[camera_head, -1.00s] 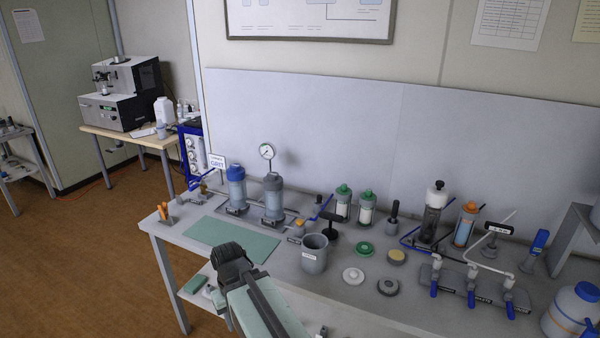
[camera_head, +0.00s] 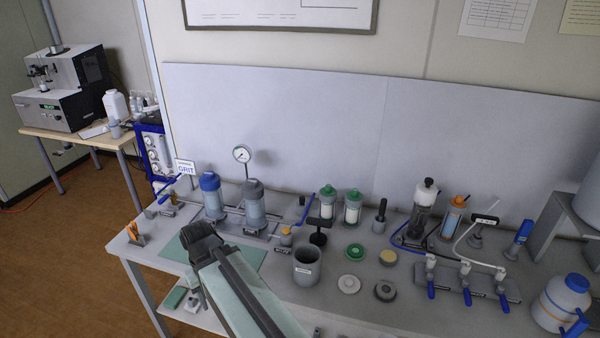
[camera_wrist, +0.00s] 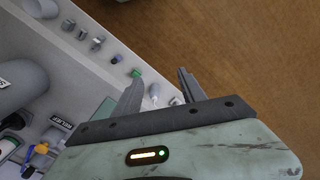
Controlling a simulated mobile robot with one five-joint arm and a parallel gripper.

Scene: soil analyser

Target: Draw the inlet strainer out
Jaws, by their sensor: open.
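I cannot tell for certain which part is the inlet strainer. Two upright clear-bodied housings stand at the bench's left part in the head view, one with a blue cap (camera_head: 210,182) and one with a grey cap (camera_head: 253,188). Pipework links them at the base, beside a sign reading GRIT (camera_head: 186,168). My gripper (camera_head: 203,236) is in front of and below them, over the green mat (camera_head: 235,257). In the wrist view my gripper (camera_wrist: 160,78) is open, with nothing between its fingers. It points down past the bench edge towards the lower shelf and floor.
A grey labelled cup (camera_head: 307,268) stands right of my arm and shows large in the wrist view (camera_wrist: 20,85). Loose discs (camera_head: 349,284), cartridges (camera_head: 352,208) and a blue-handled valve row (camera_head: 465,282) fill the right. Brown floor is left.

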